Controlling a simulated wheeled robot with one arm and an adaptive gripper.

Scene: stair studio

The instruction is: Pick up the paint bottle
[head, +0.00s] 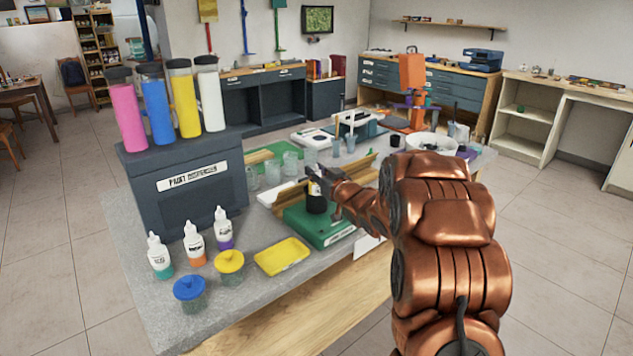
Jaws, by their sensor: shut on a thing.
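My gripper (316,180), at the end of my copper-coloured arm, is shut on a small paint bottle (316,204) with a dark lower part and a pale upper part. The bottle is upright over the green block (318,226) on the grey worktable; I cannot tell if it touches the block. The gripper hides part of its top. Three similar white-topped bottles, with teal (159,256), orange (194,243) and purple (223,230) bases, stand at the left front of the table, apart from my gripper.
A dark paint dispenser box (187,185) carries pink, blue, yellow and white cylinders. A yellow tray (282,257), a blue-lidded jar (189,292) and a yellow-lidded jar (229,267) stand in front. Clear cups (271,172) and a white bowl (431,144) are farther back.

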